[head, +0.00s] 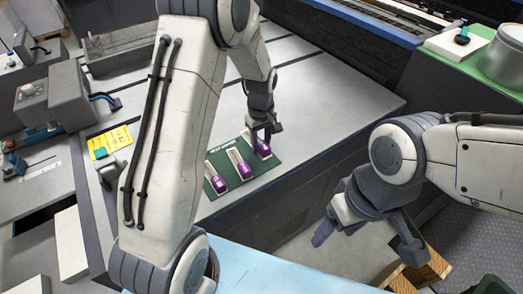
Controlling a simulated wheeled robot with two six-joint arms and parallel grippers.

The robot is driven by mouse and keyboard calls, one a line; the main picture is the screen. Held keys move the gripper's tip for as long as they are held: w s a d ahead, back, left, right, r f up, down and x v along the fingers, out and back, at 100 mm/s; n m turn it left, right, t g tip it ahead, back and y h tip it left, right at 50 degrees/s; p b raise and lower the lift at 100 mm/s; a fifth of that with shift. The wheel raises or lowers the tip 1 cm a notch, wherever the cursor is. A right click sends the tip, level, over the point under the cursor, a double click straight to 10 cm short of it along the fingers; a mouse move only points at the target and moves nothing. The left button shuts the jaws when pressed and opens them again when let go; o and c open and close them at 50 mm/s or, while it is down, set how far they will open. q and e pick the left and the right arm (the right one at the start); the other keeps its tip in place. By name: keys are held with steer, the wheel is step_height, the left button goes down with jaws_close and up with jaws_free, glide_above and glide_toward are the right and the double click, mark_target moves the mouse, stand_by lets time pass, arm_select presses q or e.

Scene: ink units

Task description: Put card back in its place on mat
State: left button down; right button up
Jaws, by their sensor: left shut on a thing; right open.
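A dark green mat (221,191) with white lettering lies on the grey bench. Three purple-and-white pieces sit on it in a row: the left one (219,184), the middle one (242,170) and the right one (262,147). My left gripper (264,132) reaches down over the mat's far right end and is shut on the right piece. Its fingers hide the top of that piece, and I cannot tell whether the piece touches the mat. A yellow printed card (110,142) lies left of my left arm. My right gripper (367,240) is open and empty, beyond the bench's front edge.
The bench top (330,85) is clear behind and right of the mat. A metal pot (502,58) stands on a green surface at the upper right. A wooden crate (425,272) is below my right gripper. Grey machine blocks (40,100) stand at the left.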

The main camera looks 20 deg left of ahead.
arm_select(q)
steer(key=shift+f, duration=1.9)
steer(key=shift+f, duration=0.1)
steer(key=shift+f, duration=0.1)
steer(key=shift+c, duration=2.3)
jaws_free()
